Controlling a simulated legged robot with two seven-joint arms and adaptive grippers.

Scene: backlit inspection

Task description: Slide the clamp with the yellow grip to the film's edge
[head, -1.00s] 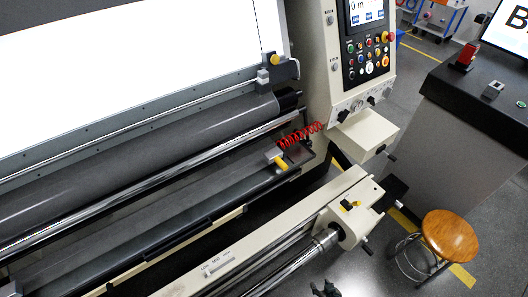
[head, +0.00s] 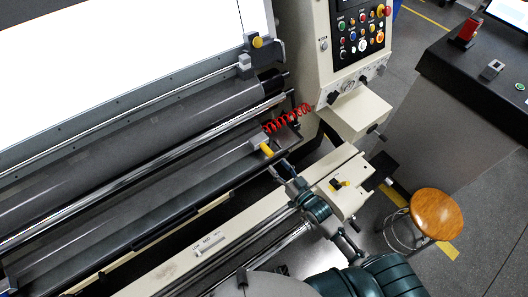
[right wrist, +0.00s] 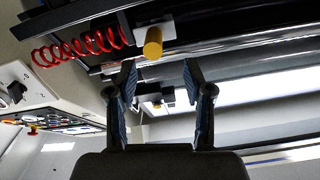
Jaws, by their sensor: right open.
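A grey clamp block with a yellow grip (head: 266,149) sits on the dark lower rail, near its right end. In the right wrist view the yellow grip (right wrist: 153,43) is a short cylinder just beyond the fingertips, up and between them. My right gripper (head: 284,168) reaches in from the bottom, just below and right of the grip, apart from it. Its two fingers (right wrist: 158,80) are spread with nothing between them. A second block with a yellow knob (head: 257,42) is on the upper rail beside the lit white panel (head: 120,45). I cannot make out the film's edge. My left gripper is not in view.
A red coiled cable (head: 288,118) hangs right behind the clamp; it also shows in the right wrist view (right wrist: 80,46). The control cabinet (head: 318,60) stands to the right. A cream beam (head: 175,270) runs below my right gripper. A wooden stool (head: 437,213) is at the right.

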